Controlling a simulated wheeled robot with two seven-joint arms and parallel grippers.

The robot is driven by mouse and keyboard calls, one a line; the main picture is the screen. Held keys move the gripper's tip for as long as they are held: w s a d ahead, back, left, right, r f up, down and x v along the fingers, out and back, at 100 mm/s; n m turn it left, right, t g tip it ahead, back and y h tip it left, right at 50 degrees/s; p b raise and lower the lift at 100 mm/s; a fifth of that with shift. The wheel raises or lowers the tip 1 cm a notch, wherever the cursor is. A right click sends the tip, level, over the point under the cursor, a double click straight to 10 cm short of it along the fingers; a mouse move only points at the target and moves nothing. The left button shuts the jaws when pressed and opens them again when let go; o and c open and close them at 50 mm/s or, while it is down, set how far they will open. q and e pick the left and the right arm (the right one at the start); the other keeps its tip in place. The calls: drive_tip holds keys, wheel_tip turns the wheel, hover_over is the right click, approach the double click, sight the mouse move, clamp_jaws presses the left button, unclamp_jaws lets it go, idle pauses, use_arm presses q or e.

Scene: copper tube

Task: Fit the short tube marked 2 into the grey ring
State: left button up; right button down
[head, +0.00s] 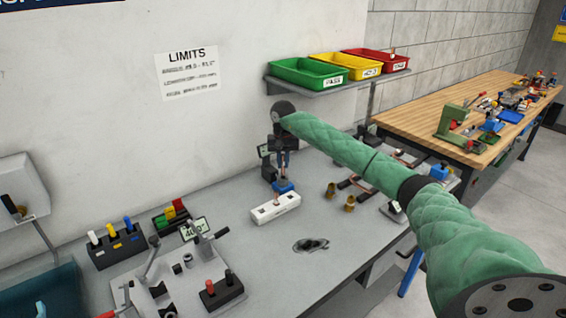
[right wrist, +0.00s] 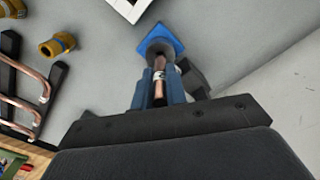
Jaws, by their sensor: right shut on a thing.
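My right gripper (head: 283,164) points down over the bench at the end of the green-sleeved arm. In the right wrist view its blue fingers (right wrist: 158,88) are shut on a short copper tube (right wrist: 158,92) with a white label; the mark is too small to read. Just beyond the fingertips is a blue block (right wrist: 172,37), which also shows in the head view (head: 284,187). A greyish round part, possibly the grey ring, seems to sit on it by the tube's far end; I cannot tell whether they touch. My left gripper is not in view.
A white block (head: 275,209) lies in front of the blue block. Brass fittings (head: 350,204) and a rack with bent copper tubes (right wrist: 28,78) stand to the right in the head view. A lever fixture (head: 200,262) is at left front. Bins (head: 310,73) sit on a shelf above.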

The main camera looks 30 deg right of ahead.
sight(283, 155)
drive_tip(key=shift+b, duration=0.6)
idle(0.7)
drive_tip(key=shift+f+b, duration=1.5)
drive_tip(key=shift+f, duration=0.65)
idle(0.3)
drive_tip(key=c, duration=1.3)
unclamp_jaws()
drive_tip(key=shift+c, duration=0.2)
drive_tip(key=shift+r, duration=0.1)
wheel_tip(283, 155, up, 6)
drive_tip(key=shift+r+b, duration=0.1)
drive_tip(key=shift+b, duration=1.1)
drive_tip(key=shift+r, duration=0.75)
